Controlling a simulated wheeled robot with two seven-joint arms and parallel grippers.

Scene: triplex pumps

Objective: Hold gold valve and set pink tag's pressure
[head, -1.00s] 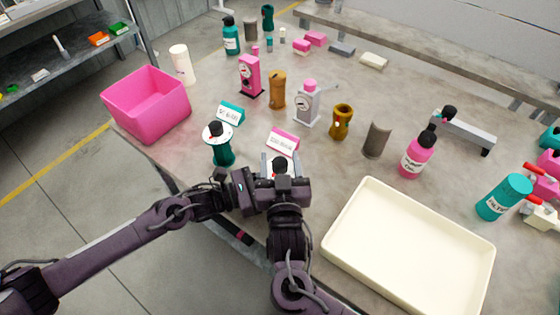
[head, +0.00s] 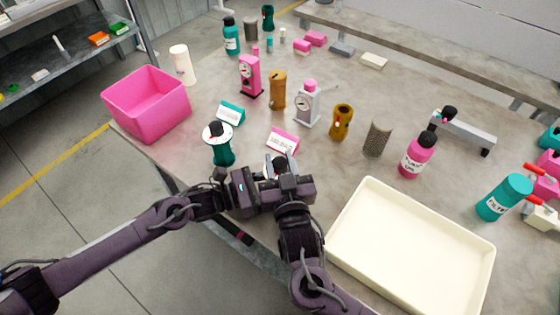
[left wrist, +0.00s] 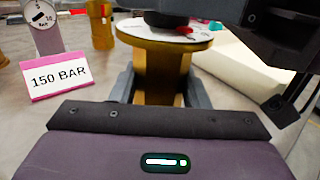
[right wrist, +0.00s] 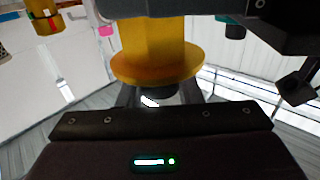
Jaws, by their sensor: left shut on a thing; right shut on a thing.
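The gold valve has a gold body (left wrist: 160,72), a white dial plate (left wrist: 165,36) with a red pointer (left wrist: 185,30), and a black knob on top (right wrist: 158,90). My left gripper (left wrist: 160,95) is shut around the gold body.
A teal valve (head: 219,150) and a teal tag (head: 231,114) stand to the left, beyond them a pink bin (head: 147,105). Pumps and bottles stand behind. A cream tray (head: 410,250) lies close on the right.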

